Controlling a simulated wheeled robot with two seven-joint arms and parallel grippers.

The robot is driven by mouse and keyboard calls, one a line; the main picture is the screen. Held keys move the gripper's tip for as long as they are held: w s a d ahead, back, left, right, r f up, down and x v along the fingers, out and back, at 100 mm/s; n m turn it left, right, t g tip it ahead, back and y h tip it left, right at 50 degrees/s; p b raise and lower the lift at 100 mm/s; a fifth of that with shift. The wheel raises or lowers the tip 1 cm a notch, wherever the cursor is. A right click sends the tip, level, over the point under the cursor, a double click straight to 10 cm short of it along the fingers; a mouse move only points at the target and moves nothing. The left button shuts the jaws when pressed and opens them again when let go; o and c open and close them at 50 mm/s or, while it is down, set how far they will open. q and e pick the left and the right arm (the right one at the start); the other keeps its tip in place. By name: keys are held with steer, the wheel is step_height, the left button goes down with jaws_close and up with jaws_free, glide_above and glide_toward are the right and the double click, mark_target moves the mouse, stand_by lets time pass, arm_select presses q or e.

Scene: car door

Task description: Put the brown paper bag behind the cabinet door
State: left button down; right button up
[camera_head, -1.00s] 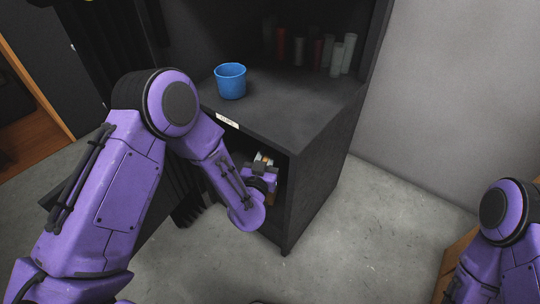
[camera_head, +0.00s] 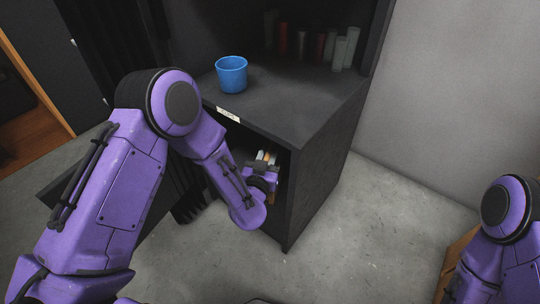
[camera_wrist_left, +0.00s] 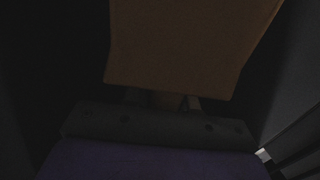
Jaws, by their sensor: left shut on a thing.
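My left gripper (camera_head: 266,160) is at the opening of the dark cabinet's lower compartment (camera_head: 284,222), under the shelf top. In the left wrist view the brown paper bag (camera_wrist_left: 190,45) hangs large in front of the jaws, which are shut on it. The surroundings there are very dark. In the head view the bag is mostly hidden by my arm and the cabinet; a small brown patch shows beside the gripper. The lower compartment stands open. My right gripper is outside the picture; only part of that arm shows at the right edge.
A blue cup (camera_head: 231,74) stands on the cabinet's top surface (camera_head: 295,105), with several bottle-like items (camera_head: 338,52) at the back. A label (camera_head: 228,114) is on its front edge. The concrete floor (camera_head: 360,230) is clear right of the cabinet.

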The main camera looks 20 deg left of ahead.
arm_select(q)
steer(key=shift+f, duration=0.25)
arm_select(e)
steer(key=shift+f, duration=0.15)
arm_select(q)
steer(key=c, duration=0.8)
jaws_free()
steer(key=shift+a, duration=0.1)
steer(key=shift+f, duration=0.1)
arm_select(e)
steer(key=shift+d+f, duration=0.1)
arm_select(q)
steer(key=s+p, duration=0.2)
steer(key=s, duration=0.8)
steer(key=shift+s+d+p, duration=0.25)
steer(key=shift+s+p, duration=0.05)
steer(key=shift+p, duration=0.05)
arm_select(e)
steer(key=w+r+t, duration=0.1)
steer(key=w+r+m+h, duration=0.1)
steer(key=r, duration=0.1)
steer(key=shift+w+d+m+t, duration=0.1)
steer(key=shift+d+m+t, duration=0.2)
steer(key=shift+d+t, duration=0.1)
